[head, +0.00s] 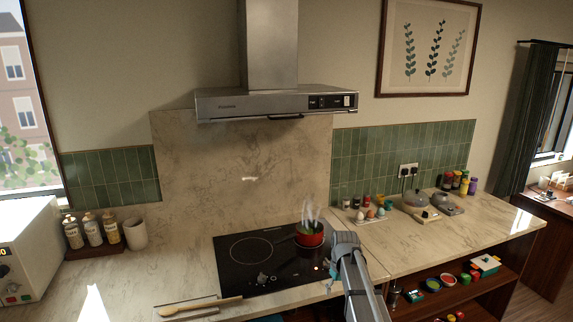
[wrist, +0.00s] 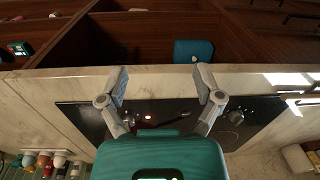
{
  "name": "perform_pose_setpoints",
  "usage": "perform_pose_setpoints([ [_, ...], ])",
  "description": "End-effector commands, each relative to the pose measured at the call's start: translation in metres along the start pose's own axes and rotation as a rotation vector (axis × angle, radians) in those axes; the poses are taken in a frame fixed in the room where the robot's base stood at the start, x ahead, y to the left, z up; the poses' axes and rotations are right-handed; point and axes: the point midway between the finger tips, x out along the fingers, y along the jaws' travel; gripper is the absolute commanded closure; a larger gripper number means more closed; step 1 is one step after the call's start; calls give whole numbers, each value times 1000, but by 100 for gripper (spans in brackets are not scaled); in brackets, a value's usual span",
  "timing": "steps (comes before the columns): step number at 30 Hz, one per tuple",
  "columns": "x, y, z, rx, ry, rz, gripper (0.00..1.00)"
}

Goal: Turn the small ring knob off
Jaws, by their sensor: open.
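The black cooktop (head: 236,273) is set in the pale stone counter, with a large ring at left and a red pot (head: 310,238) steaming at back right. One knob (head: 263,278) shows near its front middle; it also shows at right in the wrist view (wrist: 236,117). My arm hides that area in the head view. My gripper (wrist: 162,76) is open and empty over the counter's front edge. I cannot tell the knob's angle.
Wooden utensils (head: 200,308) lie left of the cooktop's front. A tray of eggs (head: 370,214) and a grey pot (head: 416,202) stand to the right. Open shelves below hold a blue item (wrist: 193,51). The range hood (head: 275,105) hangs above.

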Motion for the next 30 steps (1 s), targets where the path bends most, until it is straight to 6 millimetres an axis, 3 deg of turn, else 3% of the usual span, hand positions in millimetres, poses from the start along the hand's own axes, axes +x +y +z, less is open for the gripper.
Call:
perform_pose_setpoints([
  [9,49,-42,113,192,5,27,16],
  [15,72,-65,174,316,12,44,16],
  [21,80,-74,199,376,16,52,16],
  [30,79,-74,199,384,17,52,16],
])
